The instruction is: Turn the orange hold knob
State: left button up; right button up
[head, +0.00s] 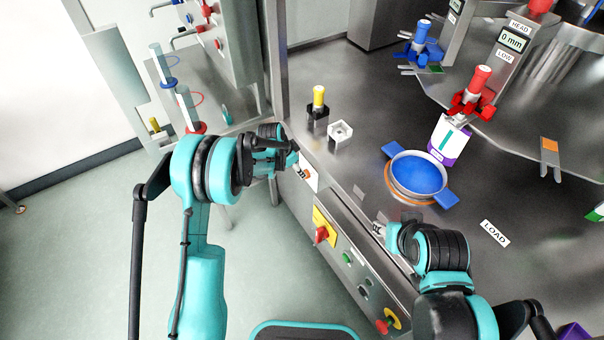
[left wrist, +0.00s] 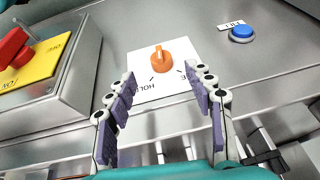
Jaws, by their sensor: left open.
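The orange hold knob (left wrist: 162,59) sits on a white label plate on the grey panel, with printed marks below it, one reading HOLD upside down from here. In the head view the knob (head: 307,174) shows small on the panel's front face, partly hidden by my gripper. My left gripper (left wrist: 163,92) is open and empty, its purple-padded fingers on either side of the knob's line and short of it. It also shows in the head view (head: 295,163). My right gripper (head: 378,229) hovers by the table's front edge; its finger opening is too small to tell.
A red switch on a yellow plate (head: 322,233) lies to the right of the knob along the panel; it also shows in the left wrist view (left wrist: 14,48). A blue button (left wrist: 242,33) is on the other side. A blue-filled bowl (head: 418,174) stands on the table above.

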pick_arm(q)
jog(key=b+x, duration=0.2)
jog(key=x, duration=0.5)
jog(key=shift+f+b, duration=0.1)
jog(key=shift+b, duration=0.3)
jog(key=c, duration=1.2)
